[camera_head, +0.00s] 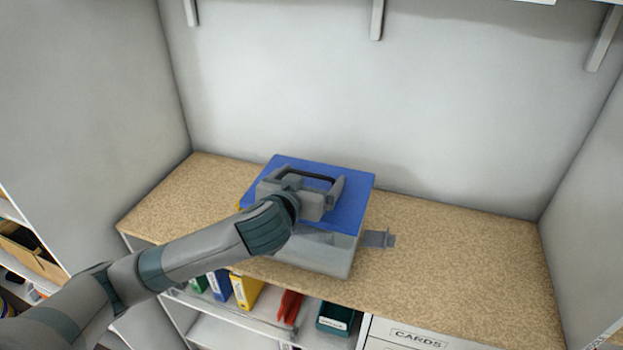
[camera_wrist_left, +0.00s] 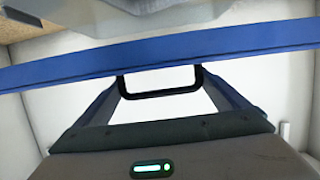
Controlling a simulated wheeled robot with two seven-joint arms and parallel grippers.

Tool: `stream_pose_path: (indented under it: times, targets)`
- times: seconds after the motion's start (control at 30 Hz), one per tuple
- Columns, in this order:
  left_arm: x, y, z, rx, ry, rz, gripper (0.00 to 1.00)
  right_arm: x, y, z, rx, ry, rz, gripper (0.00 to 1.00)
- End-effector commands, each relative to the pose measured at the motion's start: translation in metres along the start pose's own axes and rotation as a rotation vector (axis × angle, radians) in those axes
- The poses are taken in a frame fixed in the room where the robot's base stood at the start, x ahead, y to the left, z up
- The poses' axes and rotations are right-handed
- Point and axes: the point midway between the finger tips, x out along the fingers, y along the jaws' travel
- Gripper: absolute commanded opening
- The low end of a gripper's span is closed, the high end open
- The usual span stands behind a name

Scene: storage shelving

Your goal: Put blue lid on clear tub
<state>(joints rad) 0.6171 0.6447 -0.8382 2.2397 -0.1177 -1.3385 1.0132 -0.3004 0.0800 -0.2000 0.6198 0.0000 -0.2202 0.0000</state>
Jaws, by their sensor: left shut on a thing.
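The blue lid (camera_head: 345,207) has a black handle (camera_wrist_left: 160,92) on top. My left gripper (camera_head: 306,184) is shut on the lid by this handle, which shows between the fingers in the left wrist view. In the head view the lid lies over the clear tub (camera_head: 320,258), which stands on the cork-coloured counter and is partly hidden by the lid and my arm. In the left wrist view the lid (camera_wrist_left: 230,42) crosses edge-on, with a pale strip between it and a grey shape, likely the tub, at the top. My right gripper is not in view.
The counter (camera_head: 455,260) is clear to the right, and on the left beyond my arm. A small grey piece (camera_head: 380,238) sticks out right of the tub. Below are folders (camera_head: 246,290) and a drawer marked CARDS (camera_head: 418,338). Walls close in the back and both sides.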

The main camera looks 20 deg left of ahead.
Motion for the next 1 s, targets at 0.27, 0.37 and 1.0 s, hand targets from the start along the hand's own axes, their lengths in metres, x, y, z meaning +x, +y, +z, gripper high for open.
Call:
stream_pose_path:
  times: [0.27,0.37,1.0]
  targets:
    - [0.0,0.0,-0.001,0.0,0.001,0.0,0.69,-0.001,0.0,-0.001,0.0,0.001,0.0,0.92]
    - [-0.001,0.0,-0.002,0.001,0.001,0.0,0.69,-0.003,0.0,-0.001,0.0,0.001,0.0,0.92]
    - [0.007,0.0,0.024,0.002,0.0,0.001,0.69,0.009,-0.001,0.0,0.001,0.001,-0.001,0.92]
